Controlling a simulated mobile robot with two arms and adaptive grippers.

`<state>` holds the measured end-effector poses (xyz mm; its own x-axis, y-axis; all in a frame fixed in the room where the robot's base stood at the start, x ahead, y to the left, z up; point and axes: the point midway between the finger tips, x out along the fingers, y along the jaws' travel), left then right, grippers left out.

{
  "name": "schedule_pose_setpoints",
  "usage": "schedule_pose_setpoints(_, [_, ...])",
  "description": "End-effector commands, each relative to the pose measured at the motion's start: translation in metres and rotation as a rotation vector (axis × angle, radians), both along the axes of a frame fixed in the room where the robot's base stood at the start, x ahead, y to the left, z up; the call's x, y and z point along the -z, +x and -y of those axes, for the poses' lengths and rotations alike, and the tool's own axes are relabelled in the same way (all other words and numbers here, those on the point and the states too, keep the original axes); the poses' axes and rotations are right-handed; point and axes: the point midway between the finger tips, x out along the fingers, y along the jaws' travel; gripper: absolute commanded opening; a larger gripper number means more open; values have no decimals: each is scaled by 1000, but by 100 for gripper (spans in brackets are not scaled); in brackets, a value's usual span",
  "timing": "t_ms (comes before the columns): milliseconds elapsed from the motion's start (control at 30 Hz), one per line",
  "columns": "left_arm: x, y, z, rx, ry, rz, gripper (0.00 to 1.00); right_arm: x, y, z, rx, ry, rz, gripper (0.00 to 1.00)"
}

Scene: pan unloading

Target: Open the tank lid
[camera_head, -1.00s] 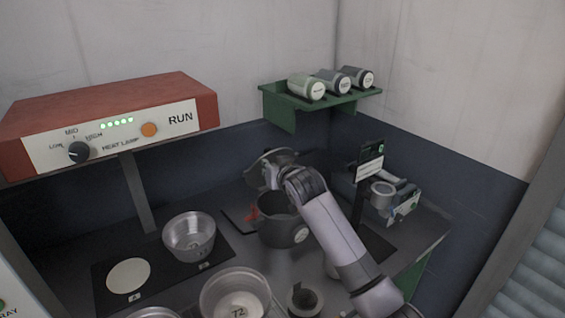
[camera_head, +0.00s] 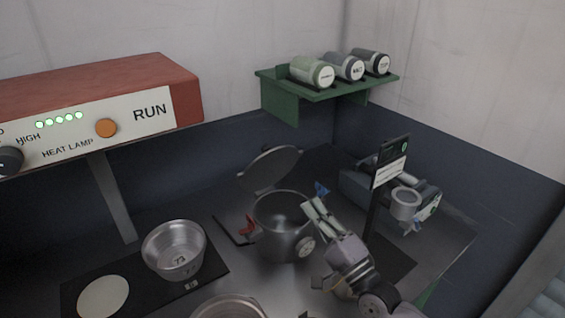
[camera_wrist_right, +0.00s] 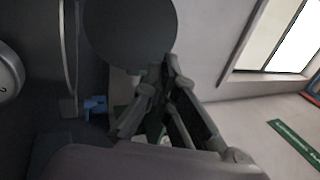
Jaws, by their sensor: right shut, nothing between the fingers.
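The tank (camera_head: 275,239) is a grey metal pot with a round dial on its front, on the counter in the head view. Its dark round lid (camera_head: 270,168) is tilted up at the back, and the tank's mouth is uncovered. The blue latch also shows in the right wrist view (camera_wrist_right: 95,105). My right gripper (camera_head: 313,204) is shut and empty, at the tank's right side, apart from the lid. A dark disc, seemingly the lid (camera_wrist_right: 130,35), is beyond its fingers. My left gripper is not in view.
A metal pan (camera_head: 174,250) sits on a dark mat to the left, beside a pale disc (camera_head: 103,297). A sign on a post (camera_head: 390,165) and a grey machine (camera_head: 428,200) stand at right. A green shelf (camera_head: 283,98) with three canisters and a red heat lamp (camera_head: 180,75) are above.

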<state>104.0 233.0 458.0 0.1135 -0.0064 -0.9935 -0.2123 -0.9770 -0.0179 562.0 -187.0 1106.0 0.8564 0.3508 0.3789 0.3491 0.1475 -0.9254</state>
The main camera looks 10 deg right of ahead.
Motion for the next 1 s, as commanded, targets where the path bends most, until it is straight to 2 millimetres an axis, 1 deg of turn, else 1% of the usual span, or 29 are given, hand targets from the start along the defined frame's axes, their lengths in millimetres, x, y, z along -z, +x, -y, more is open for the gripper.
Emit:
schedule_pose_setpoints(167, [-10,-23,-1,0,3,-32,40,-13,19,-7,1,3,3,0])
schedule_pose_setpoints(300, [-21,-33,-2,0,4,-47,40,-26,45,-18,1,0,4,0])
schedule_pose_setpoints(433, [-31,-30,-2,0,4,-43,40,-37,70,-28,1,-1,4,0])
schedule_pose_setpoints(500, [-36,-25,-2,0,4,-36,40,-41,82,-33,1,-2,3,0])
schedule_pose_setpoints(600, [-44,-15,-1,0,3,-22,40,-48,97,-39,2,-3,1,0])
schedule_pose_setpoints(700, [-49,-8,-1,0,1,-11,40,-51,108,-44,1,-2,2,0])
schedule_pose_setpoints(833, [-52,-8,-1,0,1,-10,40,-53,116,-47,2,-4,2,0])
schedule_pose_setpoints(1000, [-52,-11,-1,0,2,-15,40,-53,119,-49,1,-4,1,0])
